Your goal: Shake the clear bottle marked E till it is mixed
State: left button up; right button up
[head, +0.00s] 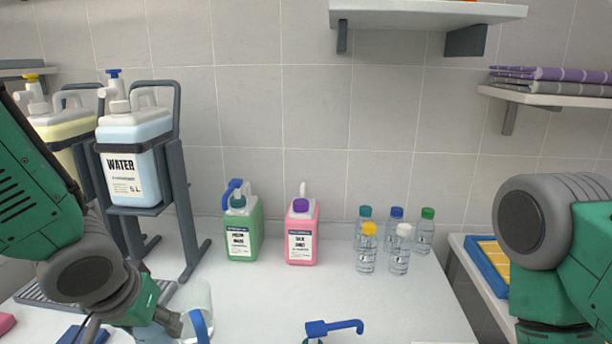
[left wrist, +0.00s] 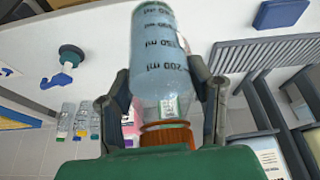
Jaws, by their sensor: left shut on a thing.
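A clear bottle (left wrist: 158,55) with printed ml marks and an orange cap (left wrist: 167,136) fills the middle of the left wrist view. My left gripper (left wrist: 160,95) is shut on it, with one finger on each side. The cap end is nearest the palm, and the marks read upside down in this view. I cannot read a letter E on it. In the head view my left gripper (head: 168,322) is low at the left, and the bottle is mostly hidden there. My right arm shows at the right edge of the head view; its gripper is out of the picture.
Several capped clear bottles (head: 399,250) stand at the counter's back right. Green (head: 242,238) and pink (head: 301,242) jugs stand at the back middle. A rack with a water jug (head: 134,160) stands left. A blue pump (head: 335,327) is at the front. The middle counter (head: 270,295) is clear.

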pick_arm(q)
jog(key=f, duration=0.2)
jog(key=s+f, duration=0.1)
jog(key=f, duration=0.1)
jog(key=shift+s+d+f, duration=0.15)
jog(key=shift+f, duration=0.15)
notch_tip(320, 180, up, 6)
jog(key=w, duration=0.1)
jog(key=f, duration=0.2)
jog(key=s+f, duration=0.1)
jog(key=f, duration=0.3)
jog(key=shift+s, duration=0.25)
jog(key=r, duration=0.1)
jog(key=w+r, duration=0.1)
jog(key=r, duration=0.3)
jog(key=shift+w+r, duration=0.2)
jog(key=shift+w, duration=0.2)
jog(key=shift+s, duration=0.3)
jog(key=f, duration=0.3)
jog(key=s+f, duration=0.1)
jog(key=f, duration=0.1)
jog(key=shift+f, duration=0.35)
jog(key=shift+w+d, duration=0.1)
jog(key=shift+w, duration=0.45)
jog(key=shift+s+d+r, duration=0.1)
jog(key=shift+s+r, duration=0.1)
jog(key=shift+s, duration=0.1)
jog(key=shift+w+a+f, duration=0.15)
jog(key=shift+a, duration=0.15)
